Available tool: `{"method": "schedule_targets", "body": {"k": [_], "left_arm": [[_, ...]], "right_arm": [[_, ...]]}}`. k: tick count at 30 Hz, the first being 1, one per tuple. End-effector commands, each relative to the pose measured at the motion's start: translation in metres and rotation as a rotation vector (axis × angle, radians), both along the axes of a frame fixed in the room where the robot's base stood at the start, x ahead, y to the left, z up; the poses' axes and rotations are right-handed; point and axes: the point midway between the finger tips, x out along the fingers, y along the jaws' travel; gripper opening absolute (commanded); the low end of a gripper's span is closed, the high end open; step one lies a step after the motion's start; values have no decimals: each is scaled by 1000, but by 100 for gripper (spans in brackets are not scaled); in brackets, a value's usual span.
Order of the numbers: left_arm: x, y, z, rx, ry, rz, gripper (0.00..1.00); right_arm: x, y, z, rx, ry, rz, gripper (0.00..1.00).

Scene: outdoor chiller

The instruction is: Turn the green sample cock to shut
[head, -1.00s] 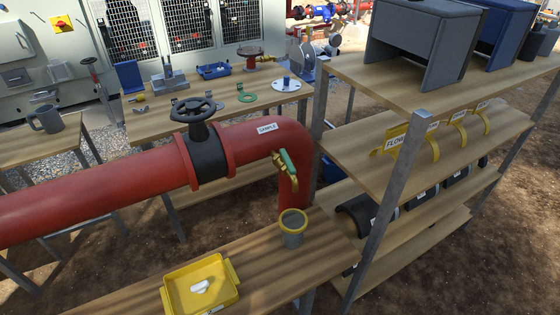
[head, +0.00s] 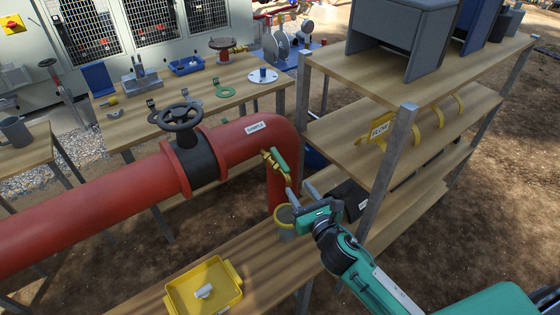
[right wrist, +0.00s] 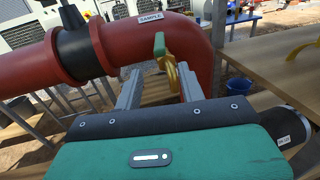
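The sample cock has a brass body (head: 272,164) and a green lever (head: 279,160), and sits on the bend of the red pipe (head: 262,146) beside the "SAMPLE" label. In the right wrist view the green lever (right wrist: 159,44) stands upright above the brass spout (right wrist: 170,72). My right gripper (head: 299,190) is open and empty, just below and in front of the cock; its fingers appear apart on either side of the brass spout in the wrist view, short of the lever. A grey cup with a yellow rim (head: 286,218) stands under the cock, partly hidden by my gripper. My left gripper is not in view.
A black handwheel valve (head: 181,117) sits on the pipe to the left. A yellow tray (head: 203,287) with a white item lies on the front bench.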

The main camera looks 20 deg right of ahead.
Motion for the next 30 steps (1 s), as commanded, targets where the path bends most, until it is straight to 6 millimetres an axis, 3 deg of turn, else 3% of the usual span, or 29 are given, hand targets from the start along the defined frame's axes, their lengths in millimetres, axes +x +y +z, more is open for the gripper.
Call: {"method": "schedule_targets", "body": {"k": [16, 22, 30], "left_arm": [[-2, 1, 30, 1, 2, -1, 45], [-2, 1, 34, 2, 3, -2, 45], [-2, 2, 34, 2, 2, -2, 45]], "right_arm": [[101, 14, 2, 6, 2, -1, 40], [119, 17, 1, 4, 2, -1, 40], [123, 17, -1, 5, 3, 0, 40]]}}
